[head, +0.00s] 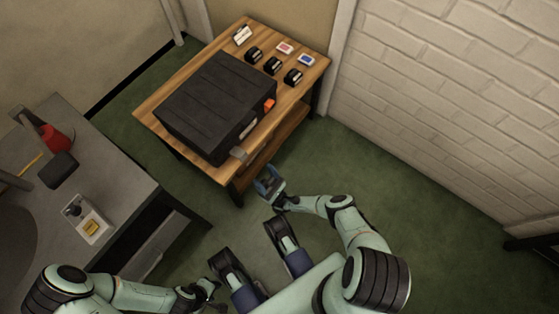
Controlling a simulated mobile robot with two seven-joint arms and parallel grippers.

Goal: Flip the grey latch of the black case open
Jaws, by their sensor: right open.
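The black case (212,98) lies closed on the wooden table (293,121). On its front side, facing me, the grey latch (239,153) is near the lower front corner. An orange latch (269,104) is near the other end of that side. My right gripper (267,184) is open and empty, just off the table's front edge, below and to the right of the grey latch and apart from it. My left gripper (209,287) is low in the picture, far from the case; its fingers are too dark and small to read.
Several small black items (272,66), a white card (242,35), a red-and-white box (285,48) and a blue-and-white box (306,60) sit behind the case. A grey workbench (133,174) stands at left. Green floor (400,205) is clear at right, before the brick wall.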

